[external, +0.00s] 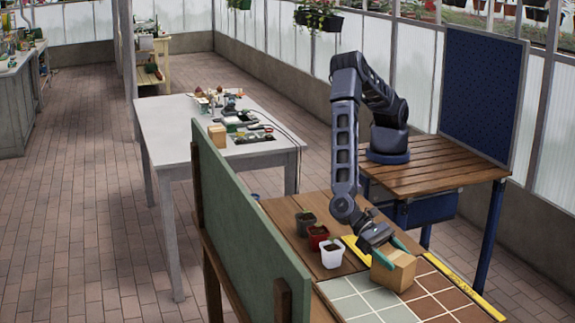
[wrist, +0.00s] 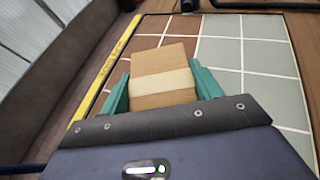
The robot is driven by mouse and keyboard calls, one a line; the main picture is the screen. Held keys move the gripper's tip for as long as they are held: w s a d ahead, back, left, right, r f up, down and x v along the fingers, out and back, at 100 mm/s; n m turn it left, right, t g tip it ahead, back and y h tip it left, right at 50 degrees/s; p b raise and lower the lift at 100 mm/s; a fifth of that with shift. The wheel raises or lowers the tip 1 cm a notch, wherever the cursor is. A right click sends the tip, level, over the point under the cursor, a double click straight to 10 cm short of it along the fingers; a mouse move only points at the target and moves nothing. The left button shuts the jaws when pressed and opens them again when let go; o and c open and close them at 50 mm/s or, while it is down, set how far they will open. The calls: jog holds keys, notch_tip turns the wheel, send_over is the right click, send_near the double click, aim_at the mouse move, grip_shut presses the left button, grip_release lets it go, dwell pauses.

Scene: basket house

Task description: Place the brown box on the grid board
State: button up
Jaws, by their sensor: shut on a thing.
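The brown box (external: 396,268) is a small carton with a pale tape band. My gripper (external: 388,255) is shut on it, with a teal finger on each side. In the wrist view, the box (wrist: 163,76) sits between the teal fingers of my gripper (wrist: 162,90). The grid board (external: 362,303) has grey-green and reddish-brown squares with pale lines. It also shows in the wrist view (wrist: 265,60). The box is over the board's far part; whether it touches the board I cannot tell.
Several small plant pots (external: 332,252) stand left of the board. A yellow ruler (external: 462,285) runs along the board's right edge. A green panel (external: 240,225) rises at the table's left. Another box (external: 217,135) stands on the grey table (external: 175,125) behind.

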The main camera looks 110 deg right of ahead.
jog(key=o, duration=1.1)
jog(key=shift+c, duration=0.2)
jog(key=shift+w+d+r, duration=0.1)
jog(key=shift+d+r, duration=0.05)
jog(key=v, duration=1.1)
jog(key=shift+w+d, duration=0.15)
jog(key=shift+d, duration=0.1)
jog(key=shift+r, duration=0.1)
